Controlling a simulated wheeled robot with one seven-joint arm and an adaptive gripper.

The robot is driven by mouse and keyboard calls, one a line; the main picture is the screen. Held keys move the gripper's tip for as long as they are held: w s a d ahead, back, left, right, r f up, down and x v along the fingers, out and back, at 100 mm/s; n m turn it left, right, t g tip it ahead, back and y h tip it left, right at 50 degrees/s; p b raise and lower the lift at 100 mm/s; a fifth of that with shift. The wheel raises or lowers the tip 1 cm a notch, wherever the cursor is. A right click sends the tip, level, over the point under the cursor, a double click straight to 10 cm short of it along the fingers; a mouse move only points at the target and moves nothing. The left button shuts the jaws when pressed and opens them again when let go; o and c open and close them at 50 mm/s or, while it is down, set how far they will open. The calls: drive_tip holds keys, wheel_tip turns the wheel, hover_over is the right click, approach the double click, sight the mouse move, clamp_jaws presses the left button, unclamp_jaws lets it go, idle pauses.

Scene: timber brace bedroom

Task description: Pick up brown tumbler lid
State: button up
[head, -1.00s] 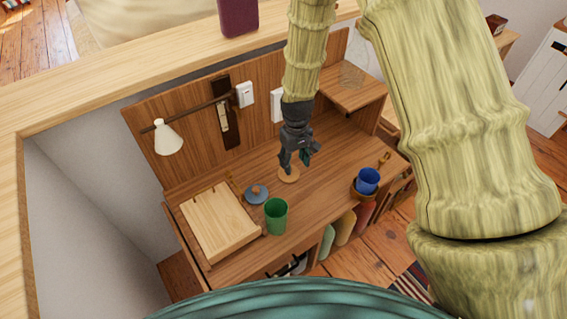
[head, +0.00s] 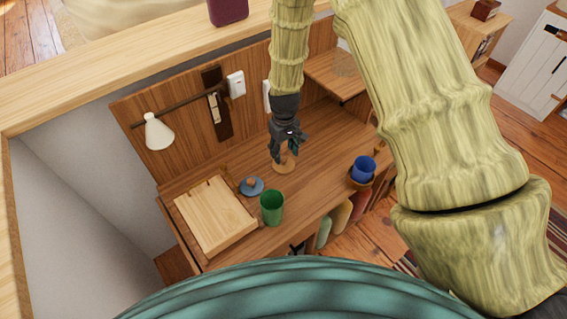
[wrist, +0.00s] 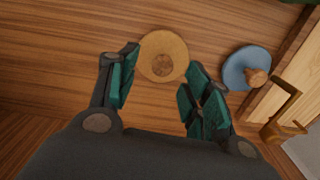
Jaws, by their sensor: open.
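The brown tumbler lid is a round tan wooden disc with a raised knob. It lies on the wooden desk and shows in the wrist view (wrist: 163,54), just beyond and between my fingertips. In the head view the lid (head: 284,165) sits right below my gripper (head: 288,153) and is partly hidden by it. In the wrist view my gripper (wrist: 160,78) is open, with teal pads on either side and nothing held. I cannot tell the exact height of the fingers over the desk.
A blue-grey lid with a wooden knob (head: 251,186) lies left of the brown lid. A green tumbler (head: 272,207) stands in front, a light wooden box (head: 214,215) at left, and a blue cup (head: 363,169) at right. A wooden back panel (head: 180,110) rises behind.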

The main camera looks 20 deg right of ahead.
sight(284, 158)
drive_tip(key=shift+a+f+p, duration=0.15)
drive_tip(key=shift+f+p, duration=0.25)
drive_tip(key=shift+f, duration=1.75)
drive_tip(key=c, duration=1.1)
